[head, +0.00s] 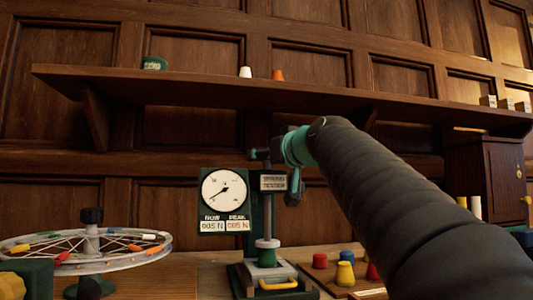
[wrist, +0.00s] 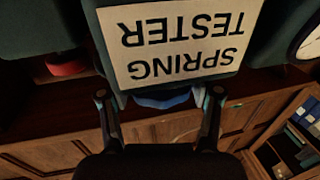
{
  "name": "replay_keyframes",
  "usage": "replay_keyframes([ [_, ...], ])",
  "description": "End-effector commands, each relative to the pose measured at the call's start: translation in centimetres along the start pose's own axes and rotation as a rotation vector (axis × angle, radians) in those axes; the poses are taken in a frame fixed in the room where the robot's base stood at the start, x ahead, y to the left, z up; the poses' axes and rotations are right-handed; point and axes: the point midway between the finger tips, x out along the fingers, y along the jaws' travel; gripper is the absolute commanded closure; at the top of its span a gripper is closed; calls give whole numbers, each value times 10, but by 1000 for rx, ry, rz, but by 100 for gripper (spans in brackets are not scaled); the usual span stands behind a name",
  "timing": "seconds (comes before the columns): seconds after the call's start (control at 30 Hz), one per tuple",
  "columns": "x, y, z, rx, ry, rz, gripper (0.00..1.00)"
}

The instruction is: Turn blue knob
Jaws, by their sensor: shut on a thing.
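The blue knob (wrist: 165,101) shows in the wrist view beside the edge of the "SPRING TESTER" label (wrist: 175,45), which appears upside down. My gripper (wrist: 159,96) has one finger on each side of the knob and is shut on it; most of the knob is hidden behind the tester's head. In the head view the spring tester has a white label (head: 272,182) and a round dial (head: 224,190). Its two readouts (head: 224,226) seem to show 005 N for now and peak. My arm reaches the tester's top from the right; the knob cannot be made out there.
A spoked wheel (head: 90,248) lies at the left. Coloured pieces, including a red one (head: 320,260) and a yellow one (head: 345,275), stand right of the tester. A yellow handle (head: 278,284) is at its base. A wooden shelf (head: 200,88) runs above.

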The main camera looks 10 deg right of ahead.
Motion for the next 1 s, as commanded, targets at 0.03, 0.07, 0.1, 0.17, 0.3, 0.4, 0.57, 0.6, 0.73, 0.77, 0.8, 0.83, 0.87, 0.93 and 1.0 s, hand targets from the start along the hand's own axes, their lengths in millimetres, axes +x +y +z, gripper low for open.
replay_keyframes([
  [0.03, -1, -2, -3, -1, -1, 14, 71],
  [0.07, -1, -2, -3, -1, 0, 25, 71],
  [0.1, 0, -2, -3, -2, -1, 38, 71],
  [0.17, -1, -2, -3, -1, -1, 58, 71],
  [0.3, 0, -2, -3, -2, -1, 101, 71],
  [0.4, 0, -2, -2, -1, -1, 125, 71],
  [0.57, 0, -2, -2, -1, 0, 157, 71],
  [0.6, 0, -2, -2, 0, -1, 163, 71],
  [0.73, 0, -1, -1, 1, -2, 179, 71],
  [0.77, 0, -1, -1, 0, -2, 182, 71],
  [0.8, 0, -1, -1, 1, -1, 184, 71],
  [0.83, 0, -1, 0, 1, -1, 186, 71],
  [0.87, 0, -1, 0, 1, -1, 188, 71],
  [0.93, 0, -1, 0, 1, -1, 190, 71],
  [1.0, 0, -1, 0, 1, -1, 191, 71],
])
